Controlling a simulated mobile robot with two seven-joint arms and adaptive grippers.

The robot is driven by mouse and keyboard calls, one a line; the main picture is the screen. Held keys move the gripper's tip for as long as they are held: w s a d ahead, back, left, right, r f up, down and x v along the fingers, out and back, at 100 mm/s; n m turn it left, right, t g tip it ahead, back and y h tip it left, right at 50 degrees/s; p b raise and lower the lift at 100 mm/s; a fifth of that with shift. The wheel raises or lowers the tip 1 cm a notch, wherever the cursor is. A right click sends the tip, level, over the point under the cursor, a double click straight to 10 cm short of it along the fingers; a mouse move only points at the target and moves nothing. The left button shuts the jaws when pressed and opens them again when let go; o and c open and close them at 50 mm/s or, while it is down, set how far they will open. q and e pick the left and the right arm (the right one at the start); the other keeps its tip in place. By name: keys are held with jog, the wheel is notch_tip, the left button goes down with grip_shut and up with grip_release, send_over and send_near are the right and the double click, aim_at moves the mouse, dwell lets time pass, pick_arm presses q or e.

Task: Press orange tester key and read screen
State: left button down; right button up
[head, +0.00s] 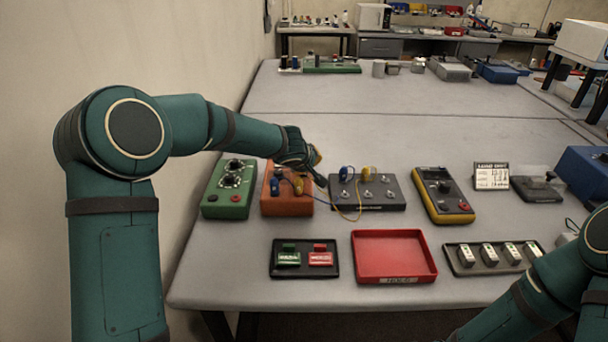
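The orange tester (287,205) is a box on the table, left of centre. Blue and yellow plugs stand on its top, and a thin yellow wire runs from it to the dark terminal panel (385,204). My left gripper (318,172) is over the tester's back right side, pointing down to the right. Its hand covers part of the tester's top. I cannot make out a key or a screen on the tester, nor whether the gripper touches it. The gripper's fingers are too small and dark to tell open from shut. Only part of my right arm shows, at lower right.
A green box with dials (230,191) stands left of the tester. A yellow-black meter (442,196) and a small sign (491,176) stand to the right. In front are a dark tray with green and red blocks (304,272), a red tray (394,233) and a tray of modules (464,270). The table's middle back is clear.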

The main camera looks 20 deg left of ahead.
pick_arm(q)
jog(key=shift+f+b, duration=0.3)
jog(key=shift+b, duration=0.15)
dwell(0.4)
jog(key=shift+r, duration=0.15)
jog(key=shift+r+p, duration=0.35)
jog(key=shift+r, duration=0.3)
jog(key=shift+r+p, duration=1.5)
jog(key=shift+r, duration=1.05)
